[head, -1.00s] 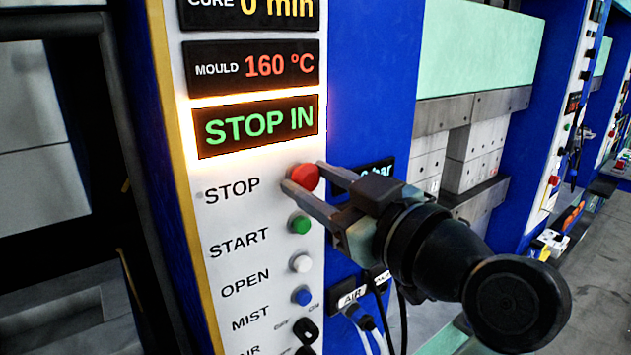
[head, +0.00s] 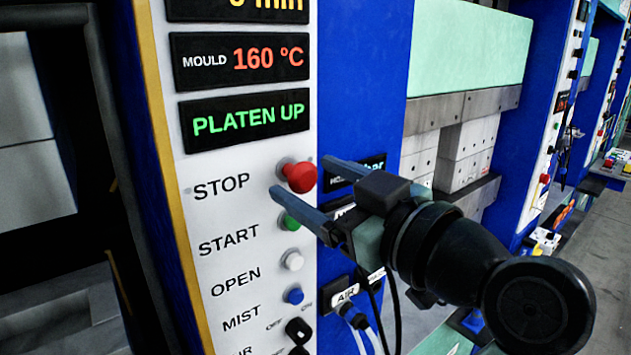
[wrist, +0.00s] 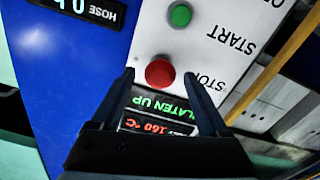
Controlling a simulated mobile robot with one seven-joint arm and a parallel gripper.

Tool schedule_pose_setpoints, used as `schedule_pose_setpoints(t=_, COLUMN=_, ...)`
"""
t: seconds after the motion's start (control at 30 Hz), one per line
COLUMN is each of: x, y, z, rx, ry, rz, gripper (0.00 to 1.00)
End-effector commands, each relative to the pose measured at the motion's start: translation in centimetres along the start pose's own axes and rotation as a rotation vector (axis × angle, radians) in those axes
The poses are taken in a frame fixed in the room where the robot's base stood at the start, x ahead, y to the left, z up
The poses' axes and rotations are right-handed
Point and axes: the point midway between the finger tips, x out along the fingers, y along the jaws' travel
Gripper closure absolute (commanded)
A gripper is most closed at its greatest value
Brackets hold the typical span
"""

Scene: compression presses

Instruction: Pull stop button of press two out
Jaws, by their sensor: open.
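The red stop button (head: 299,177) stands out from the white panel beside the word STOP, on a visible grey collar. It also shows in the wrist view (wrist: 160,73), between my fingers. My gripper (head: 300,175) is open, with one finger on each side of the button and a gap to it. The panel display (head: 248,119) reads PLATEN UP in green.
Below the stop button are a green start button (head: 289,221), a white open button (head: 293,260) and a blue mist button (head: 294,296). Hoses hang below my gripper by the AIR label (head: 345,294). Other presses stand to the right.

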Motion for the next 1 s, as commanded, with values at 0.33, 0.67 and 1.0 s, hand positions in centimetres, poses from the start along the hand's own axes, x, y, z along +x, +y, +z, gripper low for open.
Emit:
schedule_pose_setpoints(t=0.33, x=-4.7, y=0.1, z=0.4, rx=-0.004, ry=0.002, rz=0.007, gripper=0.22)
schedule_pose_setpoints(t=0.67, x=-11.3, y=0.0, z=0.2, rx=-0.003, ry=0.0, rz=0.005, gripper=0.22)
schedule_pose_setpoints(t=1.0, x=-13.0, y=0.0, z=0.0, rx=-0.001, ry=-0.001, rz=0.001, gripper=0.22)
